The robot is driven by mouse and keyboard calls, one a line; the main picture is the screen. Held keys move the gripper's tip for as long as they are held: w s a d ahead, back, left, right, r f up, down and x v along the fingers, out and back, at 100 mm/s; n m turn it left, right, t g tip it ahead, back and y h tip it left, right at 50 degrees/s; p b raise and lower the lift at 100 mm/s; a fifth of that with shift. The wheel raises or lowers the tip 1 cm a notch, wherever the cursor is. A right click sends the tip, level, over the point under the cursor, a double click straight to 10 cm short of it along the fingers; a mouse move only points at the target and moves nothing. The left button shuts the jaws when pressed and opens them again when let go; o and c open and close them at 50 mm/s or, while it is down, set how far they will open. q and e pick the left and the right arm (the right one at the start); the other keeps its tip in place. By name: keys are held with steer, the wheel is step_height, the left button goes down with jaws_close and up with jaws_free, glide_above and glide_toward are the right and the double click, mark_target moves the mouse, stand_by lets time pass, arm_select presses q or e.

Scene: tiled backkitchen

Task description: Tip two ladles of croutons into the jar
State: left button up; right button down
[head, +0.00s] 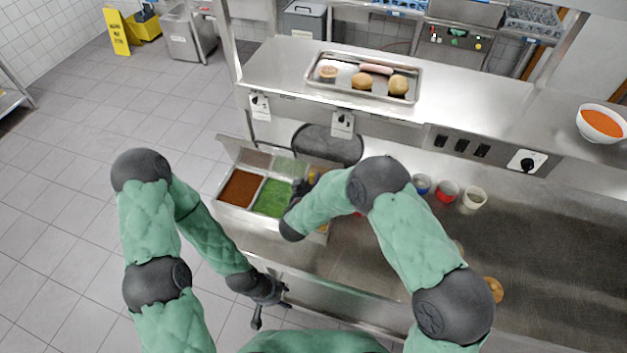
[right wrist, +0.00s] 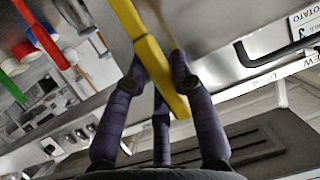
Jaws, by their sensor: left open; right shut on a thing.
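My right gripper (head: 299,196) is over the food-pan unit, partly hidden by my forearm. In the right wrist view its fingers (right wrist: 160,78) are shut on a yellow handle (right wrist: 137,28), which looks like the ladle's. The ladle's bowl does not show clearly, so I cannot tell whether it holds anything. My left gripper (head: 271,305) is open and empty, low in front of the counter's edge. The pan unit (head: 236,212) has a brown-filled pan (head: 241,188) and a green-filled pan (head: 272,198); its right part is hidden by my arm. I cannot make out croutons or a jar.
Small cups, blue-rimmed (head: 421,184), red (head: 446,191) and pale (head: 474,198), stand right of my right arm. A tray (head: 333,93) of food and a bowl of orange contents (head: 602,123) sit on the upper shelf (head: 460,95). The steel counter's right side is largely clear.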

steer(key=shift+f+b, duration=3.25)
steer(key=shift+f, duration=1.05)
steer(key=shift+r, duration=0.15)
steer(key=shift+r+p, duration=3.45)
steer(key=shift+r, duration=1.45)
steer(key=shift+f, duration=0.15)
